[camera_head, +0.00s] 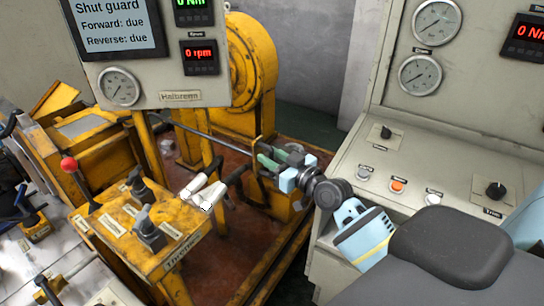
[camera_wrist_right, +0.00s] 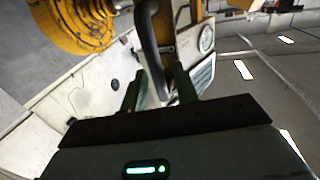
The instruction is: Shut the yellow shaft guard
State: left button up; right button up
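My right gripper (camera_head: 266,160) reaches in from the right, with green fingers beside the yellow motor stand. In the right wrist view its two fingers (camera_wrist_right: 158,92) stand apart, with a dark curved handle (camera_wrist_right: 150,45) between them. The handle lies closer to the left finger; I cannot tell whether they touch. Yellow metal that may be the shaft guard (camera_wrist_right: 163,38) shows next to the handle. In the head view my gripper and wrist partly hide that area. A thin grey shaft (camera_head: 205,132) runs towards it from the left. My left gripper is not in view.
The screen (camera_head: 112,25) reads "Shut guard", and the speed display (camera_head: 199,57) shows 0 rpm. A grey control desk (camera_head: 450,165) stands right. The round yellow housing (camera_head: 252,65) is behind.

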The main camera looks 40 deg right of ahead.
jog(key=shift+w, duration=0.2)
grip_shut()
dwell(0.3)
